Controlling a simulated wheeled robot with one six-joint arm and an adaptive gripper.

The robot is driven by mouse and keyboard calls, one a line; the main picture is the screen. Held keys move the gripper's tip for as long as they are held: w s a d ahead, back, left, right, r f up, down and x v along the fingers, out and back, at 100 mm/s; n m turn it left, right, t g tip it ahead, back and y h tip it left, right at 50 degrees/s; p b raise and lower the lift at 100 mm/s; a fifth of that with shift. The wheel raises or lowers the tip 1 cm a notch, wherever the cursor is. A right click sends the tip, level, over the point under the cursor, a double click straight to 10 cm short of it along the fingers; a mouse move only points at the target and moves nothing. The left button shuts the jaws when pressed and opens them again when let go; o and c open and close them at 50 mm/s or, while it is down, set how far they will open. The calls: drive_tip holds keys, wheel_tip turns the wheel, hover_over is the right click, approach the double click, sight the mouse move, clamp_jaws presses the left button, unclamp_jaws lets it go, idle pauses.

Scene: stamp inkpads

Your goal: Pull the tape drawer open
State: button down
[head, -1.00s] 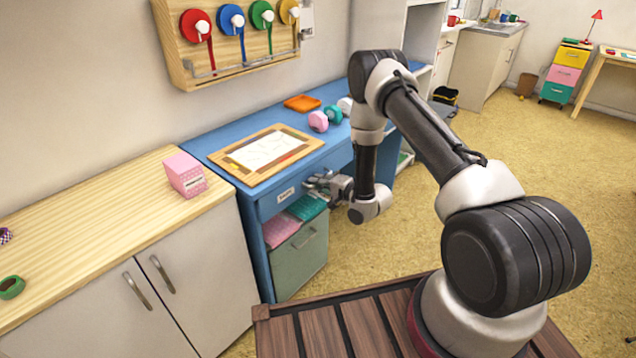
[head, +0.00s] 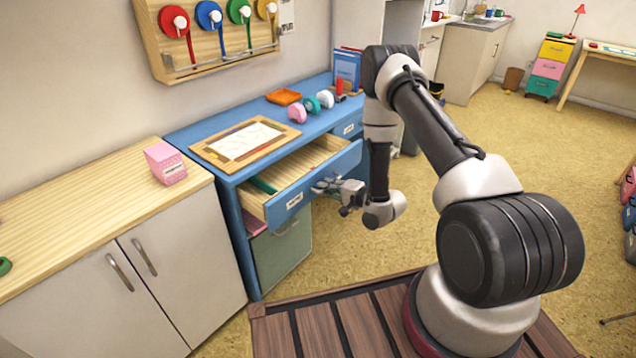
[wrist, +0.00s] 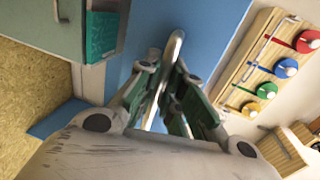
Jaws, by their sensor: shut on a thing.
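The tape drawer (head: 316,187) is a blue-fronted drawer with a wooden inside, under the blue desk (head: 226,178). My gripper (head: 322,185) is at the middle of the drawer front, shut on the drawer's handle. In the wrist view my gripper (wrist: 168,95) has its fingers on both sides of the metal handle (wrist: 174,50), against the blue front (wrist: 142,28). The label's words are too small to read.
A framed tray with paper (head: 245,142) and several tape rolls (head: 312,105) lie on the desk. A green-grey cabinet door (head: 282,250) is below the drawer. A pink box (head: 166,163) stands on the wooden counter at left.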

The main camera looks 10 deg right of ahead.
drive_tip(key=shift+v, duration=0.9)
drive_tip(key=shift+f, duration=0.25)
drive_tip(key=c, duration=1.8)
unclamp_jaws()
drive_tip(key=v, duration=1.2)
